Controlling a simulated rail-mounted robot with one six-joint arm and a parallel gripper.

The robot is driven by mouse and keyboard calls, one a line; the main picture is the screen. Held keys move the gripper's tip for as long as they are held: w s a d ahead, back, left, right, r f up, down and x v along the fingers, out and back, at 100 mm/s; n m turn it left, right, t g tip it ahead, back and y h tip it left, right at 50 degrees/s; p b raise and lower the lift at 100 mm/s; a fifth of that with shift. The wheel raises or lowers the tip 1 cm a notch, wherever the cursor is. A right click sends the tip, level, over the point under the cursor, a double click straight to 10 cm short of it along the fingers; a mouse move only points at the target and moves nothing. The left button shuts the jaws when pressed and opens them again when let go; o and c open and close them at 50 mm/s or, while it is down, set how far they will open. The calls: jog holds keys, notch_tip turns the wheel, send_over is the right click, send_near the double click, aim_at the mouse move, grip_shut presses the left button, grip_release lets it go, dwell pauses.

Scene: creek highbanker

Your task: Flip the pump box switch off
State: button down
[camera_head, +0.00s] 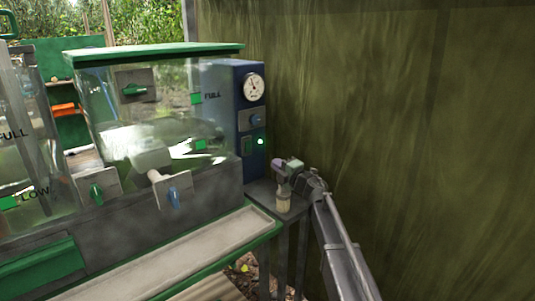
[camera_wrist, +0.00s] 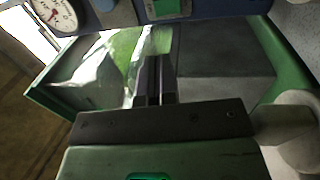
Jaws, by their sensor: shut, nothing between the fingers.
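The pump box (camera_head: 222,90) is a blue upright box at the right end of the clear tank. Its front carries a green switch (camera_head: 246,146), with a lit green lamp (camera_head: 260,141) beside it. The switch also shows at the top edge of the wrist view (camera_wrist: 166,7), partly cut off; I cannot read its position. My gripper (camera_wrist: 155,65) is shut and empty, its dark fingers together and apart from the switch. In the head view my gripper (camera_head: 277,164) is small, just right of the box front and a little below the switch.
A round gauge (camera_head: 253,87) and a blue knob (camera_head: 256,118) sit above the switch. The clear tank (camera_head: 150,105) with valve handles stands left. A small tan-ended item (camera_head: 283,202) is below my gripper. A large green wall (camera_head: 430,130) closes the right side.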

aim_at(248, 144)
jog(key=shift+s+a, duration=0.15)
jog(key=shift+a, duration=0.1)
jog(key=p+x, duration=0.2)
jog(key=x, duration=1.2)
jog(key=shift+a, duration=0.1)
jog(key=shift+a+r, duration=0.1)
jog(key=shift+r, duration=0.05)
